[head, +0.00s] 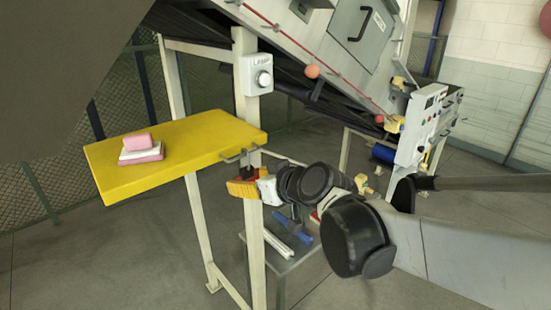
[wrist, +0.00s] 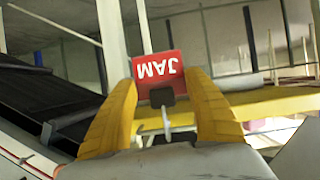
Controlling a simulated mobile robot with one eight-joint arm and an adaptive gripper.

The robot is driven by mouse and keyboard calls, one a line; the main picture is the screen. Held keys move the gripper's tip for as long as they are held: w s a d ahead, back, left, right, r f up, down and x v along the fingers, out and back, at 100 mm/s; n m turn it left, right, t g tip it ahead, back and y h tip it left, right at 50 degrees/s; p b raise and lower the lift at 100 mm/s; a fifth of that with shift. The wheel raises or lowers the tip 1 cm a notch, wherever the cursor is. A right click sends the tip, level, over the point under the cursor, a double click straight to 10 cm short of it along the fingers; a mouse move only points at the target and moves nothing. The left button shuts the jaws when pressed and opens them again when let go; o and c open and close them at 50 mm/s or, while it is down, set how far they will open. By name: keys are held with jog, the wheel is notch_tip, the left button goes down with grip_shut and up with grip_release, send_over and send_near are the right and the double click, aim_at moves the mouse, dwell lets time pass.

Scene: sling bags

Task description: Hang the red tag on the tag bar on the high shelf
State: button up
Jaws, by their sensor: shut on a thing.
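The red tag (wrist: 158,68) shows in the wrist view with white letters reading JAM upside down, and a small dark piece at its lower edge. The yellow fingers of my gripper (wrist: 163,92) stand on both sides of the tag's lower part, shut on it. In the head view my gripper (head: 243,187) is just below the right end of the yellow high shelf (head: 190,145), with a little red of the tag (head: 247,177) showing. The metal tag bar (head: 238,157) sticks out from that shelf end, just above the tag. I cannot tell whether they touch.
A pale post (head: 247,100) with a white switch box (head: 257,75) stands beside the shelf end. Pink and white blocks (head: 141,149) lie on the shelf. A sloping conveyor frame (head: 310,65) rises behind. A low grey table (head: 283,262) with a blue item stands below.

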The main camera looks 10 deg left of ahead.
jog(key=o, duration=1)
jog(key=v, duration=1.2)
jog(key=s+d+f+m+h+b, duration=0.3)
jog(key=d+f+b, duration=0.5)
jog(key=f, duration=0.6)
jog(key=s+d+f+m+g+h+b, duration=0.1)
jog(key=s+d+f+m+h+b, duration=0.2)
jog(key=d+f+b, duration=0.6)
jog(key=s+d+f+m+h+b, duration=0.3)
jog(key=s+d+f+b, duration=0.3)
jog(key=f+b, duration=0.6)
notch_tip(320, 180, down, 8)
jog(key=d, duration=0.2)
jog(key=shift+d+m+g+h, duration=0.3)
jog(key=shift+d+g, duration=0.1)
